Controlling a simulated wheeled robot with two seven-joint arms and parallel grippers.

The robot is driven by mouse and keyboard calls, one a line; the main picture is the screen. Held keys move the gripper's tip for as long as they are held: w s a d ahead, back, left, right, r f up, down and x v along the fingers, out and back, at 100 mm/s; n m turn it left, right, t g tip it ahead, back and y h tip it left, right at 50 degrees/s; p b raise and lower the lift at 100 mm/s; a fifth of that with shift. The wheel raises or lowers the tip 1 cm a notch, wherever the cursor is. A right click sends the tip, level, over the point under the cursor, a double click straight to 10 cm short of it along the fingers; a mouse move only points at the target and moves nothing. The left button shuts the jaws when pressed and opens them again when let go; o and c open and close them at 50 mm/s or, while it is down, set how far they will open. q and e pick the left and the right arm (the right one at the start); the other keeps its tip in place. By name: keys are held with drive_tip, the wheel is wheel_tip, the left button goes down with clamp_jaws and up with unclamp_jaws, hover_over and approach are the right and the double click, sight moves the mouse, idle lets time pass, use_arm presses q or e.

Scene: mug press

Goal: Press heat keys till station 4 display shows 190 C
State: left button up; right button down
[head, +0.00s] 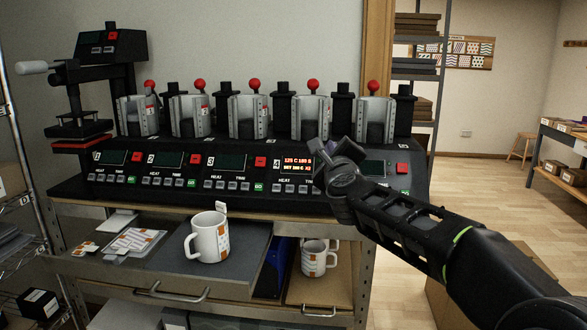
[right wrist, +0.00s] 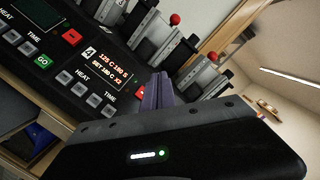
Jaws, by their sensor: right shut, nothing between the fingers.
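The station 4 display (head: 297,163) is lit on the black press panel and also shows in the right wrist view (right wrist: 108,75). Its upper line seems to read 125 C 180 S; the SET line below is too small to read surely. Station 4's grey heat keys (right wrist: 71,83) sit below the display, left of its time keys (right wrist: 101,105). They also show in the head view (head: 284,187). My right gripper (head: 328,153) is shut and empty, in front of the panel at the display's right. Its fingers (right wrist: 158,91) look apart from the keys. My left gripper is out of view.
Several silver mug presses with red-knobbed levers (head: 254,84) stand behind the panel. A white mug (head: 209,238) stands on the grey mat below, and another mug (head: 317,259) stands lower right. A heat press (head: 80,110) is at left. Open floor lies at right.

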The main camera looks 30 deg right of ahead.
drive_tip(key=d+r+g+p, duration=0.1)
drive_tip(key=d+r+p, duration=0.3)
drive_tip(key=p, duration=0.4)
drive_tip(key=a+f+n+y+p, duration=0.3)
drive_tip(key=a+n+y+p, duration=0.1)
drive_tip(key=a+n, duration=0.3)
drive_tip(key=a+f+n+g+y+p, duration=0.1)
drive_tip(key=a+f+n+y+p, duration=0.2)
drive_tip(key=a+n+y, duration=0.2)
drive_tip(key=w+a+n, duration=0.1)
drive_tip(key=a+n, duration=0.1)
drive_tip(key=a, duration=0.1)
drive_tip(key=shift+a+f+g+p, duration=0.3)
drive_tip(key=shift+f+p, duration=0.1)
